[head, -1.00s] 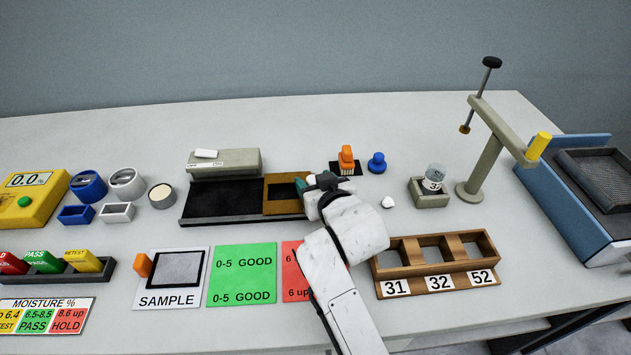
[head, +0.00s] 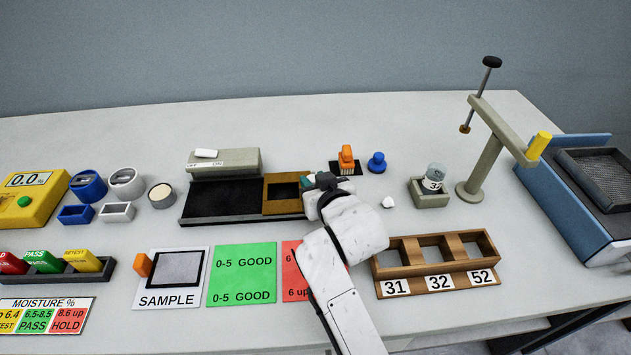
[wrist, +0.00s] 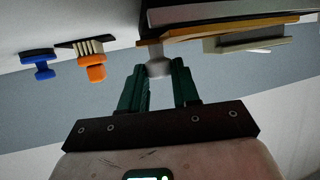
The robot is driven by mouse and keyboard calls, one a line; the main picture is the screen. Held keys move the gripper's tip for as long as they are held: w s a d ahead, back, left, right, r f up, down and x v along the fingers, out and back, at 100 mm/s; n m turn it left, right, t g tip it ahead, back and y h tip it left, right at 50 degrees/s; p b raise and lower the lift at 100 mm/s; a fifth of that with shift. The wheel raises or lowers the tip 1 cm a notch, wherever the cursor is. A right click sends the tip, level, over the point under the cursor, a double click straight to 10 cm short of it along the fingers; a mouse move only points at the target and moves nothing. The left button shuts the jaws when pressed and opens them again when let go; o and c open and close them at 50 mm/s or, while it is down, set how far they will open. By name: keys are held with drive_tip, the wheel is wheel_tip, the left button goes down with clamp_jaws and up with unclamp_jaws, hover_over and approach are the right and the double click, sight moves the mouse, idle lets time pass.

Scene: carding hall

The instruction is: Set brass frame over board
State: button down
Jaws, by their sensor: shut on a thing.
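The brass frame (head: 267,207) sits at the right end of the long black board (head: 220,199) below the grey box, around a dark opening. My gripper (head: 309,183) is at the frame's right side, partly hidden behind my wrist. In the wrist view, the scene is upside down. There my green fingers (wrist: 160,78) are shut on a pale grey knob (wrist: 158,68) at the end of the brass frame (wrist: 225,29). I cannot tell whether the frame touches the board.
An orange brush (head: 346,160) and a blue knobbed piece (head: 376,162) stand just behind my gripper. A small white lump (head: 388,202) lies to the right. A wooden rack (head: 427,257) is at front right. Green (head: 241,275) and red cards lie in front; my arm covers part of the red one.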

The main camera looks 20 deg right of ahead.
drive_tip(key=w+a+b, duration=0.1)
drive_tip(key=a, duration=0.3)
drive_tip(key=w+a+b, duration=0.1)
drive_tip(key=a+b, duration=0.1)
drive_tip(key=a, duration=0.2)
drive_tip(key=w+a+b, duration=0.2)
drive_tip(key=a, duration=0.3)
drive_tip(key=shift+w+f, duration=0.1)
drive_tip(key=shift+f, duration=0.05)
drive_tip(key=shift+a+r, duration=0.2)
drive_tip(key=shift+a, duration=0.15)
drive_tip(key=c, duration=0.8)
unclamp_jaws()
drive_tip(key=shift+w+a, duration=0.1)
drive_tip(key=v, duration=1)
drive_tip(key=shift+s, duration=0.4)
drive_tip(key=shift+r, duration=0.15)
